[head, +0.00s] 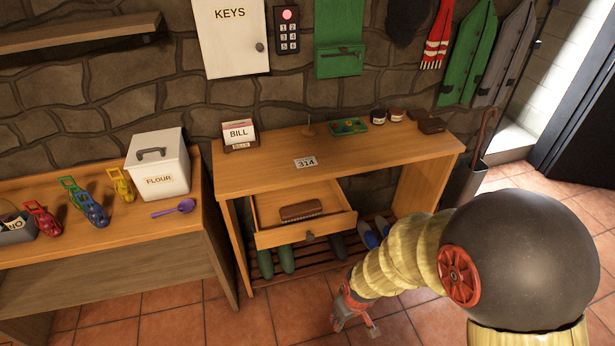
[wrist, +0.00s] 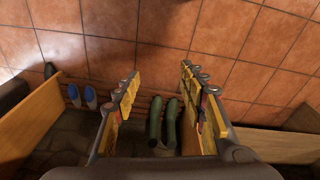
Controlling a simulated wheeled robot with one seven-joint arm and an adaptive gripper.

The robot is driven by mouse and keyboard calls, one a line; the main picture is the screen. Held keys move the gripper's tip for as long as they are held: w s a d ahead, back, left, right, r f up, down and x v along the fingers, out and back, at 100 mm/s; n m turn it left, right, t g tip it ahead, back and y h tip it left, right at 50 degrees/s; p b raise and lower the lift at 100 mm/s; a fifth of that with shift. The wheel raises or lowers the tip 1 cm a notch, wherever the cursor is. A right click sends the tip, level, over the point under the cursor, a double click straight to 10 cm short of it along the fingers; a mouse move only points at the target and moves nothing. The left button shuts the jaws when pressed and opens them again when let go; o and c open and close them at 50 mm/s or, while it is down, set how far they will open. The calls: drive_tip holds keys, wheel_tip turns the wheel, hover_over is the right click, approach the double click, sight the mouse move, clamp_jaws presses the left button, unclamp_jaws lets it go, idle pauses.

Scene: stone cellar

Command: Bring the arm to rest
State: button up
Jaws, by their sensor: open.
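My gripper (head: 352,312) hangs low in front of the desk in the head view, over the tiled floor. In the wrist view my gripper (wrist: 158,92) shows its two fingers wide apart with nothing between them touching. My arm (head: 395,262) reaches down from the right of the head view, past the desk's right front. The desk (head: 385,150) has its drawer (head: 285,236) pulled open, with a brown brush (head: 301,211) lying in it.
Green boots (head: 287,259) and blue-toed shoes (head: 369,239) stand on the slatted rack under the desk. Floor tiles (wrist: 185,25) in front are clear.

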drive_tip(key=s+d+r+m+t, duration=0.1)
drive_tip(key=s+d+r+m, duration=0.1)
drive_tip(key=r, duration=0.9)
drive_tip(key=s+d+r+m+t, duration=0.1)
drive_tip(key=s+d+r, duration=0.2)
drive_tip(key=r, duration=0.9)
drive_tip(key=s+d+r+m+t, duration=0.2)
drive_tip(key=s+d+r, duration=0.1)
drive_tip(key=r, duration=0.9)
drive_tip(key=shift+m, duration=0.3)
